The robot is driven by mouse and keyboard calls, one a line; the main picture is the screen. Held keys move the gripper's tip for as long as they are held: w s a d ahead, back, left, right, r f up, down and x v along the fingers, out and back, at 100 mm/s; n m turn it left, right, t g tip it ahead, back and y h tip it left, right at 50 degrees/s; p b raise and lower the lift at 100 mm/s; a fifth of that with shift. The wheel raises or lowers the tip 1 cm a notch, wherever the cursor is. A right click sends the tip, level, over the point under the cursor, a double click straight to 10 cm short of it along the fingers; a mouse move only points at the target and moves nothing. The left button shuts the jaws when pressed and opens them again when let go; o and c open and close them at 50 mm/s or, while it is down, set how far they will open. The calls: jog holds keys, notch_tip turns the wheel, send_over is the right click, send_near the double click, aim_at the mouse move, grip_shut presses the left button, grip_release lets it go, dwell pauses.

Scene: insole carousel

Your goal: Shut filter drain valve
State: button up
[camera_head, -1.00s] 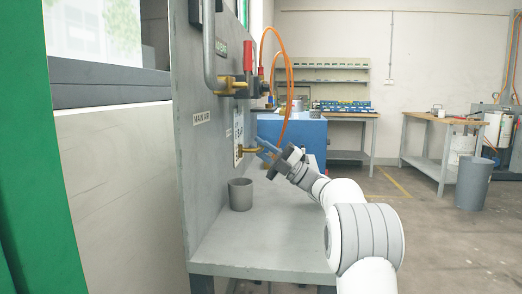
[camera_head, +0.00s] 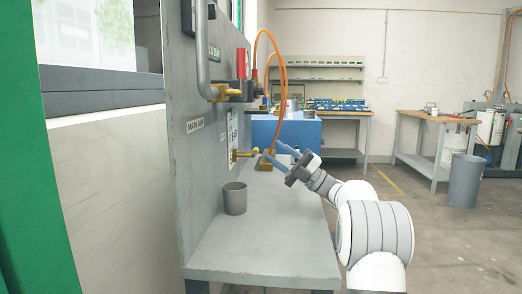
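A small brass valve (camera_head: 244,154) sticks out low from the grey panel (camera_head: 204,160), beside a white notice (camera_head: 232,130). It is likely the filter drain valve, but its label is too small to read. My gripper (camera_head: 272,151) is just right of it, pointing left toward the panel. Its two bluish fingers are spread, with nothing seen held between them. A gap shows between the fingertips and the brass valve. The valve's handle position cannot be told.
A grey cup (camera_head: 235,198) stands on the bench shelf (camera_head: 265,245) below the valve. Above are brass pipe fittings (camera_head: 222,92), a red handle (camera_head: 241,63) and orange hoses (camera_head: 283,75). A brass block (camera_head: 265,162) is behind the fingers. The shelf's front is clear.

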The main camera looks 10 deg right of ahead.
jog(key=s+d+p, duration=0.1)
jog(key=s+d, duration=0.1)
jog(key=d, duration=0.4)
dwell(0.3)
jog(key=w+a+r+m+t+h+p, duration=0.1)
jog(key=a+r+m+t+h+p, duration=0.1)
jog(key=r+m+t+h+p, duration=0.75)
jog(key=w+a+r+m+t+h+p, duration=0.1)
jog(key=w+r+m+t+h+p, duration=0.15)
jog(key=r+m+h+p, duration=0.75)
jog(key=s+a+f+m+g+h+p, duration=0.1)
jog(key=s+a+f+m+g+p, duration=0.2)
jog(key=s, duration=1)
jog(key=s+a+f+m+g+h+p, duration=0.1)
jog(key=s+a+f+m+g+p, duration=0.2)
jog(key=s, duration=1)
jog(key=s+a+f+m+g+h+p, duration=0.2)
jog(key=s+f+m+g+p, duration=0.5)
jog(key=s+g, duration=0.4)
jog(key=shift+s+a+p, duration=0.85)
jog(key=shift+s+p, duration=0.05)
jog(key=shift+s, duration=0.25)
